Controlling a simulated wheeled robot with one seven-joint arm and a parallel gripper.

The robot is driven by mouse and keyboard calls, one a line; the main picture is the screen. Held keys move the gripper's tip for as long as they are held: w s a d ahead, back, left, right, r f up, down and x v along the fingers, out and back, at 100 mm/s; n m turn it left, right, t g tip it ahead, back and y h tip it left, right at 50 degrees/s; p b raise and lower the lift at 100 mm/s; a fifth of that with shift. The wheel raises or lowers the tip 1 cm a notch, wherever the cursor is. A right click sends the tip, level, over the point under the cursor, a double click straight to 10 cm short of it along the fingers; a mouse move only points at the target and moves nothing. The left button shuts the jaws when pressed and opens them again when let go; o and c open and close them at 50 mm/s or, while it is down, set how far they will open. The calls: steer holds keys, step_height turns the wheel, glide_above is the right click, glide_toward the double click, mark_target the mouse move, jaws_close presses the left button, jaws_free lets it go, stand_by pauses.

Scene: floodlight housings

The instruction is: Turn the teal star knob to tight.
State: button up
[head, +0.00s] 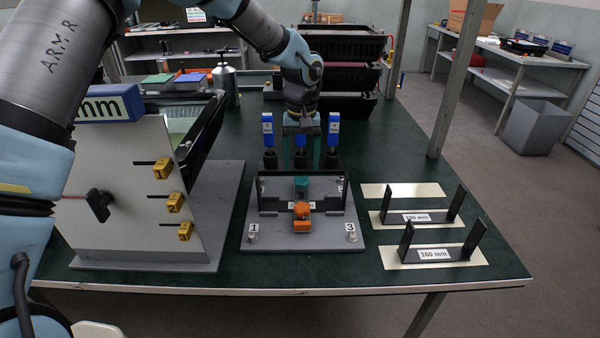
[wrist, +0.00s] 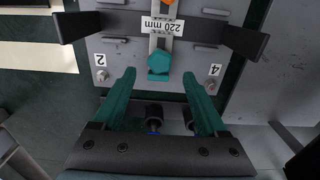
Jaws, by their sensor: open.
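The teal star knob (head: 301,183) sits on the grey fixture plate (head: 268,231), behind an orange knob (head: 302,208). In the wrist view the teal knob (wrist: 159,63) is at the end of a slotted strip with a 220 mm label. My gripper (head: 301,160) is open above the back of the fixture, pointing down. In the wrist view its teal fingers (wrist: 158,76) are spread wide, with the knob just beyond and between the tips. I see no contact. The knob's tightness cannot be read.
Blue-topped tools in black holders (head: 270,158) stand just behind the fixture, close to my gripper. A panel with yellow clips (head: 120,180) stands at left. Black brackets (head: 432,254) on pale plates lie at right. Black housings (head: 340,75) are stacked behind.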

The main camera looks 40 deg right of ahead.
mark_target(301, 180)
steer(key=shift+f+p, duration=0.4)
steer(key=shift+f, duration=2.1)
jaws_close()
